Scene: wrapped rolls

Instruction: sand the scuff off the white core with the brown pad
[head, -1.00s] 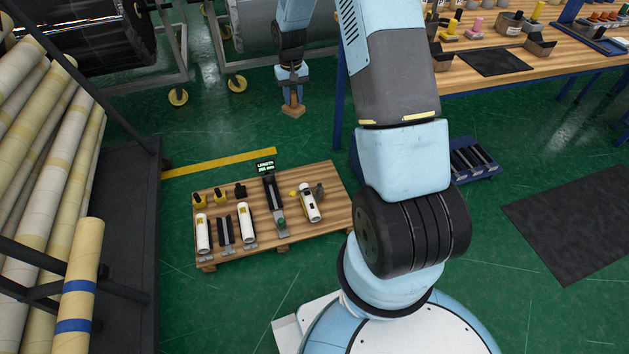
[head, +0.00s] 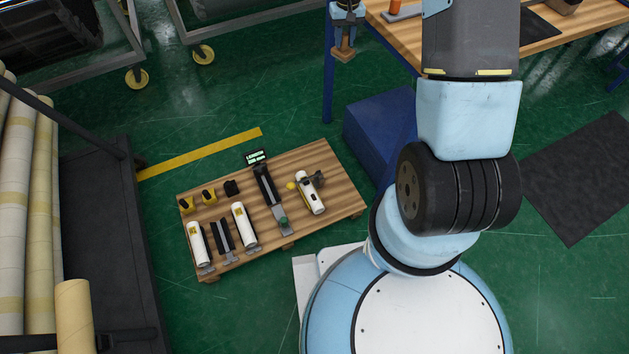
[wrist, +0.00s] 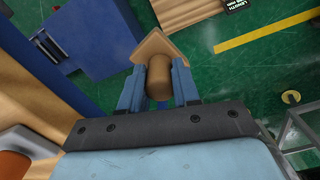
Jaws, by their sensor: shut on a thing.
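My gripper (head: 347,38) is shut on the brown pad (head: 343,52), up near the corner of the wooden bench and well away from the pallet. In the wrist view the blue fingers of my gripper (wrist: 158,85) hold the pad's round handle, and its flat wedge-shaped part (wrist: 160,46) points away from me. White cores lie on the low wooden pallet: one at the right (head: 308,193) beside a grey clamp-like part, one in the middle (head: 244,226) and one at the left (head: 197,243). Which core bears the scuff is too small to tell.
The pallet (head: 335,180) also bears a dark gauge (head: 267,187) with a lit display (head: 257,157) and small yellow and black blocks. A blue box (head: 382,132) stands between pallet and bench (head: 395,35). A rack of long rolls (head: 15,230) is at left. Green floor lies around.

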